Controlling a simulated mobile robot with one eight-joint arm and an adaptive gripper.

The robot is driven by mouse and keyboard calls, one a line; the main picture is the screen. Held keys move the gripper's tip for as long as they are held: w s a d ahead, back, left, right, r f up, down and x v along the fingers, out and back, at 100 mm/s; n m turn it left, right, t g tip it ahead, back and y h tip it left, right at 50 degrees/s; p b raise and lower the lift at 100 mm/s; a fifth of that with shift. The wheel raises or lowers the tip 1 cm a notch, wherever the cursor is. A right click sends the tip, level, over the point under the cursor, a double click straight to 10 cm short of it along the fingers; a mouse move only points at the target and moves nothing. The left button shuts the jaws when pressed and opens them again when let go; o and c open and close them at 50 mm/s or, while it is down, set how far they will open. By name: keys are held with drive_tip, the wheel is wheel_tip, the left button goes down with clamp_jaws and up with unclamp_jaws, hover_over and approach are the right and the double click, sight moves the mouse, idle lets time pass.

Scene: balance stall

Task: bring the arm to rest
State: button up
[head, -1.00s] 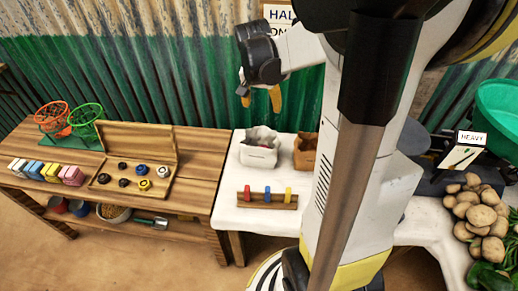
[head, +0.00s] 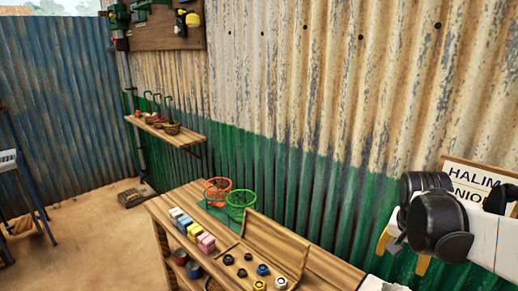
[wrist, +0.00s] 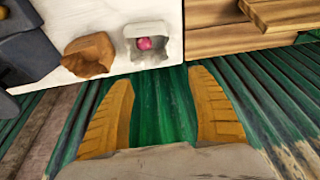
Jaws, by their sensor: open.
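My gripper (head: 402,254) is at the right of the head view, raised in front of the corrugated wall. Its orange fingers also show in the wrist view (wrist: 165,112), spread well apart with only green wall between them. It is open and empty. Part of my white arm runs off the right edge of the head view. In the wrist view a white bag (wrist: 148,54) with a round pink-red thing in it and a brown bag (wrist: 88,56) stand on the white table, apart from the fingers.
A wall shelf (head: 168,136) holds small baskets. A sign (head: 470,180) hangs behind my gripper. The floor at left has free room.

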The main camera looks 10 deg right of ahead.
drive_tip(key=s+a+n+t+y, duration=0.1)
drive_tip(key=s+a+n, duration=0.3)
drive_tip(key=a, duration=0.6)
drive_tip(key=s+a+n+t+y, duration=0.1)
drive_tip(key=s+a+n+t, duration=0.2)
drive_tip(key=a, duration=0.7)
drive_tip(key=shift+s+a+r+n+y, duration=0.3)
drive_tip(key=shift+s+r+n+y, duration=0.15)
drive_tip(key=shift+s+n, duration=0.85)
